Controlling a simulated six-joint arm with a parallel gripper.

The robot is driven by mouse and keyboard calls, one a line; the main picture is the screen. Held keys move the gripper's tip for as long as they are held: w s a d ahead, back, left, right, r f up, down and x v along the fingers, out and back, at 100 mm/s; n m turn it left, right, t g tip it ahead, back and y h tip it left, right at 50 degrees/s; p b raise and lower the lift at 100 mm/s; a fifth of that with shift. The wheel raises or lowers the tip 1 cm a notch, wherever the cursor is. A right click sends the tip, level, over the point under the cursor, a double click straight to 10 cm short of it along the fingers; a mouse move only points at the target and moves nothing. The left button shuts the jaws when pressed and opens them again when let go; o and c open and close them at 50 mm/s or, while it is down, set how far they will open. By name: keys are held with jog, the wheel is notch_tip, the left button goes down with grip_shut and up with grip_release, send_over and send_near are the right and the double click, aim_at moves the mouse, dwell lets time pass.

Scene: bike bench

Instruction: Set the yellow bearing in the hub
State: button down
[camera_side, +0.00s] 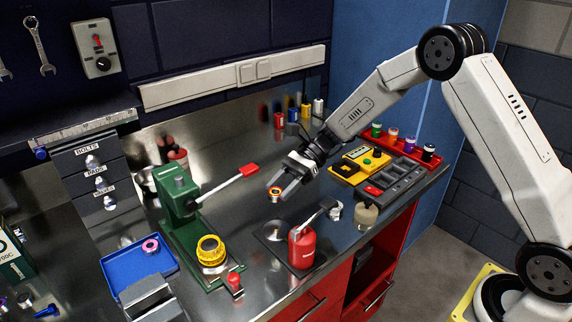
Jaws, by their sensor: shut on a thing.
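The yellow bearing (274,195) is a small yellow-orange ring with a reddish inside, at the tips of my gripper (280,192). My gripper reaches in from the right and is shut on the bearing, holding it above the metal bench. A round yellow part with a dark opening, which appears to be the hub (211,250), sits on the base of the green press. It is below and to the left of my gripper, clearly apart from the bearing. The inside of the hub is too small to make out.
The green press (181,200) has a red-ended lever (249,169) reaching right, close to my gripper. A red can (302,247) stands below my gripper. A blue tray (122,272) holds a pink ring (150,246). A yellow device (359,165) and grey organiser lie right.

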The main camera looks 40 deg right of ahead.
notch_tip(320, 180, up, 7)
send_over(217, 239)
notch_tip(217, 239, down, 4)
jog(key=shift+f, duration=0.65)
jog(key=shift+f, duration=0.15)
dwell(0.4)
jog(key=shift+f, duration=2.75)
jog(key=shift+f, duration=0.55)
jog(key=shift+c, duration=2.4)
grip_release()
